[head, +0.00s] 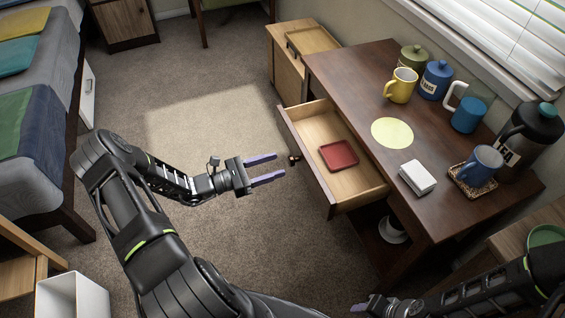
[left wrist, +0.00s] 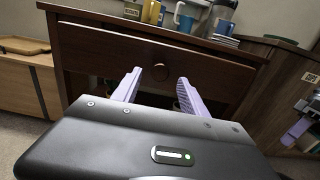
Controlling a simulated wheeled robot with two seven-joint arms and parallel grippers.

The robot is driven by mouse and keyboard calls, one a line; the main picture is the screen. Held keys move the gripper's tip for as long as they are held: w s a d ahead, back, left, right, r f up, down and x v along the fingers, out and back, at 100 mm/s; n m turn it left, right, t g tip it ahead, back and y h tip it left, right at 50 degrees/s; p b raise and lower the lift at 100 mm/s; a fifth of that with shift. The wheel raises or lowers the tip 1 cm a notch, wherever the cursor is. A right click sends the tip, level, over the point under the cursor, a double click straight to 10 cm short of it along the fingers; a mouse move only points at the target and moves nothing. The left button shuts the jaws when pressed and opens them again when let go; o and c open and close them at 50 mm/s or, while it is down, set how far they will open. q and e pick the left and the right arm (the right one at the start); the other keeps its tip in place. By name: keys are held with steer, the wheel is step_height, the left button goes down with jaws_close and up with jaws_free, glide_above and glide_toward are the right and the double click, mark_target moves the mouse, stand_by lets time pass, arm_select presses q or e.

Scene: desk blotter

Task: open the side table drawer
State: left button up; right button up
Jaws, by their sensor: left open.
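The dark wood side table (head: 360,62) stands at the right with its drawer (head: 314,131) pulled well out, so its pale inside shows. A red square tray (head: 339,155) lies in the drawer. The drawer's round knob (head: 293,159) sticks out from its front; it also shows in the left wrist view (left wrist: 160,66). My left gripper (head: 280,164) is open and empty, its lilac fingers pointing at the drawer front, just short of the knob and apart from it. My right gripper (head: 361,306) is low at the bottom edge, partly hidden; its jaw state is unclear.
On the tabletop stand a yellow mug (head: 401,86), canisters, a blue mug (head: 484,160) on a woven coaster, a dark jug (head: 531,137) and a white box (head: 417,178). A light wood cabinet (head: 285,68) stands behind. The carpet left of the drawer is clear.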

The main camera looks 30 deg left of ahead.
arm_select(q)
steer(key=v, duration=0.3)
steer(key=shift+s+a, duration=0.1)
stand_by(0.4)
steer(key=s+d+f+m+g+y+p, duration=0.35)
steer(key=s+d+f+m+g, duration=0.8)
steer(key=s+f, duration=0.45)
steer(key=s+d+r+m+y+p, duration=0.2)
steer(key=d+r+m, duration=0.4)
steer(key=d+m, duration=0.1)
steer(key=s+d+r+m+g+y+p, duration=0.1)
steer(key=d+r+m+y+p, duration=0.1)
steer(key=d+r+m, duration=0.4)
steer(key=d+m+p, duration=0.1)
steer(key=d, duration=0.2)
steer(key=shift+s+d+m, duration=0.3)
steer(key=shift+s+m, duration=0.05)
steer(key=shift+s, duration=0.05)
